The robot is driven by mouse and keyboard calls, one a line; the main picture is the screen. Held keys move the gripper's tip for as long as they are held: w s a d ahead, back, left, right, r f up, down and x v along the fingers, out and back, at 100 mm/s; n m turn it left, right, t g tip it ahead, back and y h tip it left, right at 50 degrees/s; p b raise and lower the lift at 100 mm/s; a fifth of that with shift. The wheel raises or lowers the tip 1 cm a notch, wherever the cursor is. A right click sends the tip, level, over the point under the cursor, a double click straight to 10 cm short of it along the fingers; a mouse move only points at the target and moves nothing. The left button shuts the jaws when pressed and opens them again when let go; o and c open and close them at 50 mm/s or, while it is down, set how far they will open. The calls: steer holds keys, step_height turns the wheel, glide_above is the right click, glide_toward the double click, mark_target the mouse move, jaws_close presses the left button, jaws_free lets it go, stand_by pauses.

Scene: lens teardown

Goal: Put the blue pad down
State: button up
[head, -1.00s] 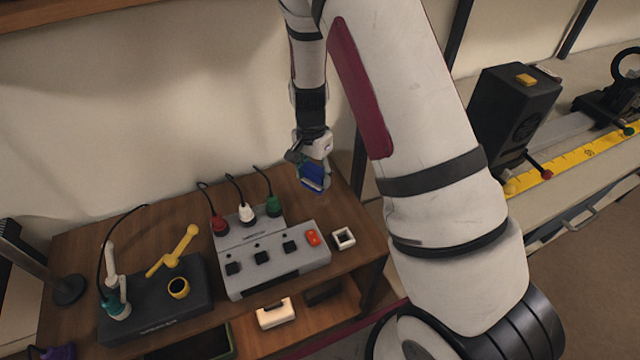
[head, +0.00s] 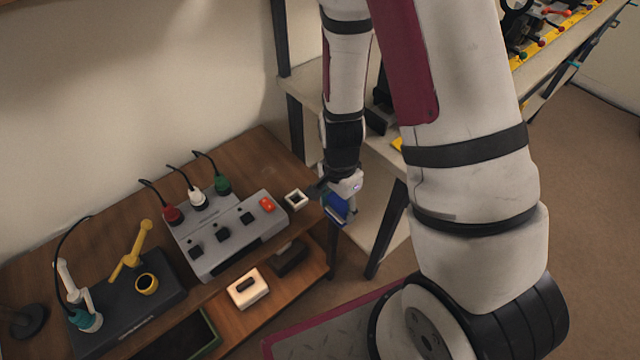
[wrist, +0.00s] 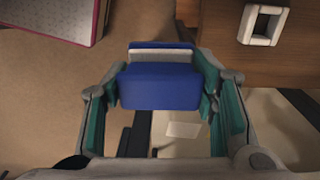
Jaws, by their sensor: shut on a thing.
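The blue pad (wrist: 159,88) is between the fingers of my gripper (wrist: 160,100) in the wrist view, with a pale strip near its far edge. In the head view my gripper (head: 340,203) is shut on the blue pad (head: 337,213), just right of the wooden desk's right edge. The pad hangs in the air, over the gap between the desk and the pale bench. Part of the pad is hidden by my gripper in the head view.
The wooden desk (head: 262,150) carries a grey switch box (head: 228,236), a small white square frame (head: 296,199) and a dark soldering base (head: 170,290). A white block (head: 248,290) lies on the lower shelf. A pale bench (head: 385,150) stands behind my arm.

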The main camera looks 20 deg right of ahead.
steer(key=w, duration=0.5)
steer(key=w+a+f, duration=0.1)
steer(key=w, duration=0.4)
steer(key=w+a+b, duration=0.1)
steer(key=w, duration=0.4)
steer(key=shift+w+f, duration=0.15)
steer(key=shift+f, duration=0.15)
steer(key=shift+a+f, duration=0.1)
steer(key=shift+f, duration=1.6)
steer(key=shift+f, duration=0.15)
steer(key=o, duration=1.3)
